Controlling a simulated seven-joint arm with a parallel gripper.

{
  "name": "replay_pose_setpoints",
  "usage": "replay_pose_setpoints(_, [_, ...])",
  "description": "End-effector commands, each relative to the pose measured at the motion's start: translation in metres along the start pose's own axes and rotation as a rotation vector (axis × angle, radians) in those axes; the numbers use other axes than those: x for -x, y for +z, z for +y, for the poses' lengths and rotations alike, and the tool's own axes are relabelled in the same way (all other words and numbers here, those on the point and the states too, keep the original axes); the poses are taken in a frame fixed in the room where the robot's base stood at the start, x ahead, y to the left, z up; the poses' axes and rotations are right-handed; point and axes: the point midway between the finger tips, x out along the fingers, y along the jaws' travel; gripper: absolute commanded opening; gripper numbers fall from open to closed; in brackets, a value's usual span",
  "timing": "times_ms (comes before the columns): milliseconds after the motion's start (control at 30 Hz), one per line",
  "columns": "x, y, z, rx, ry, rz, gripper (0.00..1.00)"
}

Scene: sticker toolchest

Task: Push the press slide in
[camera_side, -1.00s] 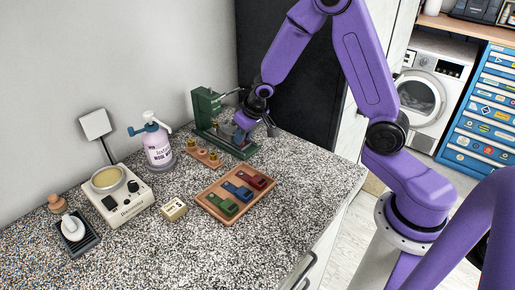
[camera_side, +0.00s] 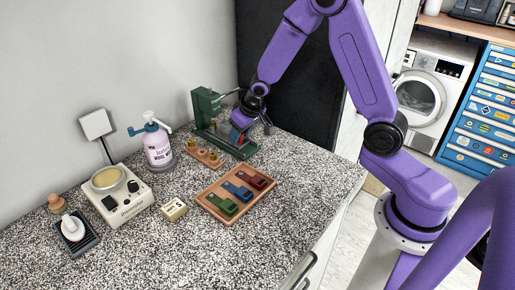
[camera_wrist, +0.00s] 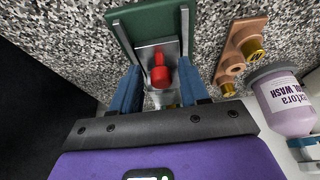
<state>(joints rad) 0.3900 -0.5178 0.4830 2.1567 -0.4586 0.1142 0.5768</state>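The green press (camera_side: 208,104) stands at the back of the counter by the wall. Its press slide (camera_wrist: 142,54) is a grey metal plate between two rails on the green base (camera_wrist: 118,31), with a red knob (camera_wrist: 160,76) on it. The red also shows low beside my gripper (camera_side: 243,122) in the side view. In the wrist view my gripper (camera_wrist: 159,67) is open, with one blue finger on each side of the red knob and visible gaps to both. The near end of the slide is partly hidden by my gripper.
A copper plate with brass pieces (camera_wrist: 239,48) lies beside the press. A lotion bottle (camera_side: 157,143) stands to its left. A wooden tray (camera_side: 209,206) with green, blue and red blocks lies in front. A dark panel (camera_side: 300,80) rises behind my arm.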

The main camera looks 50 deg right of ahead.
Motion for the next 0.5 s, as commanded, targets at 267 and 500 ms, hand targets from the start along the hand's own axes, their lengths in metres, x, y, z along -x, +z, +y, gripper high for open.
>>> replay_pose_setpoints(267, [0.004, -0.001, -0.001, 0.003, 0.001, 0.0, 0.45])
replay_pose_setpoints(500, [0.015, -0.006, -0.001, 0.002, 0.001, 0.0, 0.45])
